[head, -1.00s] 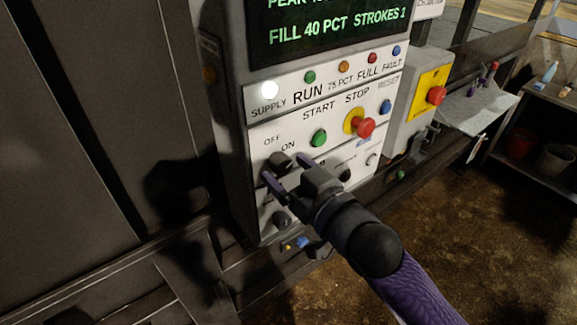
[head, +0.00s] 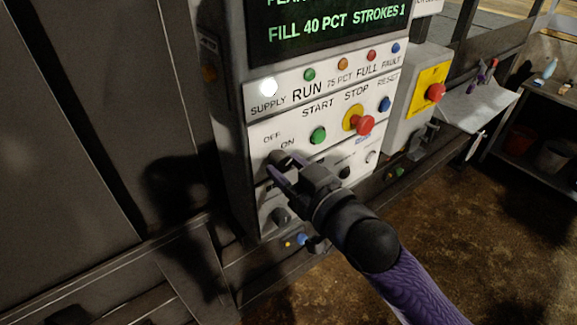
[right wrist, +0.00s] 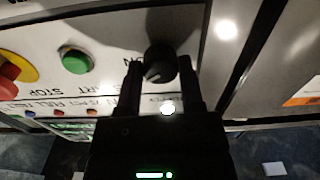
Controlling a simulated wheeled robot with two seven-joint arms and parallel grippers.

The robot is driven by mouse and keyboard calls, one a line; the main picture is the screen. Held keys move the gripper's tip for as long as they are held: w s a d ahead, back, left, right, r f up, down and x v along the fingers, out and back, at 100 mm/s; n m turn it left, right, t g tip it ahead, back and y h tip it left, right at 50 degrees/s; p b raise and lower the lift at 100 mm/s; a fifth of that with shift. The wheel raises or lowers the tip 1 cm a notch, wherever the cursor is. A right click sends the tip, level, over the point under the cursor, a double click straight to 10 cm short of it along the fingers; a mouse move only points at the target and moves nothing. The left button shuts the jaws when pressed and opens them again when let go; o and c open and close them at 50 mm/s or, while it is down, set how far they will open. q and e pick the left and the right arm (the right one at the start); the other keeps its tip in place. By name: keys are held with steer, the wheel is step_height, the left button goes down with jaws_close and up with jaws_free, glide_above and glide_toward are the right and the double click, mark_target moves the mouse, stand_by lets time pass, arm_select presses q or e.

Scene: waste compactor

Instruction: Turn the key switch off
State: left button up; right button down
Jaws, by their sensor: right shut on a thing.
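The key switch (head: 279,157) is a dark round knob low on the left of the white control panel, just under the OFF and ON labels. My right gripper (head: 285,164) reaches it from the lower right, its fingers on either side of the knob. In the right wrist view the key switch (right wrist: 158,62) sits between the two fingertips of my right gripper (right wrist: 159,72), which is shut on it. A pale line shows on the knob's face there, but which label it points to I cannot tell. My left gripper is not in view.
The green START button (head: 318,135) and red STOP mushroom button (head: 365,125) are right of the switch. The white SUPPLY lamp (head: 268,87) is lit above. Another dark knob (head: 280,215) lies below my fingers. A yellow-plated red button (head: 435,92) is farther right.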

steer(key=n+p, duration=0.2)
steer(key=n, duration=0.3)
steer(key=shift+r+n+p, duration=0.15)
steer(key=shift+n+p, duration=0.15)
steer(key=shift+p, duration=0.1)
steer(key=n+p, duration=0.2)
steer(key=n, duration=0.4)
stand_by(0.4)
steer(key=shift+c, duration=1.1)
jaws_free()
steer(key=b+v, duration=0.2)
steer(key=v, duration=0.8)
